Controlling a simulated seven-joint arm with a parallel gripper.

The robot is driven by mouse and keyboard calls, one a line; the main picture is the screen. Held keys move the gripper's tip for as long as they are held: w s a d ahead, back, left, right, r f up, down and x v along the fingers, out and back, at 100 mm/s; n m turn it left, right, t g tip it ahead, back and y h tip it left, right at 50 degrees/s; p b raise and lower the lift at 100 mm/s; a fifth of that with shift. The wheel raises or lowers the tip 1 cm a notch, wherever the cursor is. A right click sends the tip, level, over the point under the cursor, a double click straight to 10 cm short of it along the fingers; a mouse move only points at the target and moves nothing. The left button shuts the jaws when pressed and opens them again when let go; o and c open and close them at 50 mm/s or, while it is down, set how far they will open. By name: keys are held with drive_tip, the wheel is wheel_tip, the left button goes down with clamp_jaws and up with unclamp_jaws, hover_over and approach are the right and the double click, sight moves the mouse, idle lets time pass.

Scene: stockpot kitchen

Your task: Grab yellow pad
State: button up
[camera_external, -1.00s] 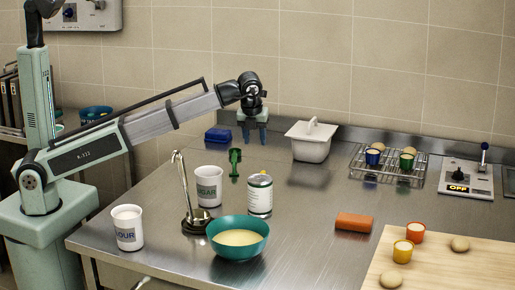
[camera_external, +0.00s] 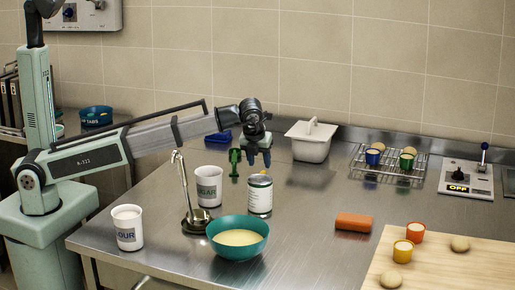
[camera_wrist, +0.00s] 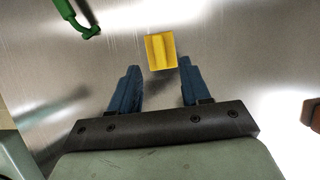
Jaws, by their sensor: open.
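The yellow pad (camera_wrist: 161,51) lies on the steel counter in the wrist view, just ahead of the gap between my fingertips. In the external view only a small bit of yellow (camera_external: 265,171) shows behind the can, below my gripper. My gripper (camera_external: 257,160) is open and empty above the counter, fingers pointing down. In the wrist view my gripper's blue fingers (camera_wrist: 159,76) stand apart on either side of the pad's near edge, not touching it.
A white can (camera_external: 259,196) and a sugar cup (camera_external: 209,186) stand in front. A blue block (camera_external: 217,136) and white tub (camera_external: 311,142) stand behind.

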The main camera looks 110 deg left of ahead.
drive_tip(key=shift+x, duration=2.9)
clamp_jaws()
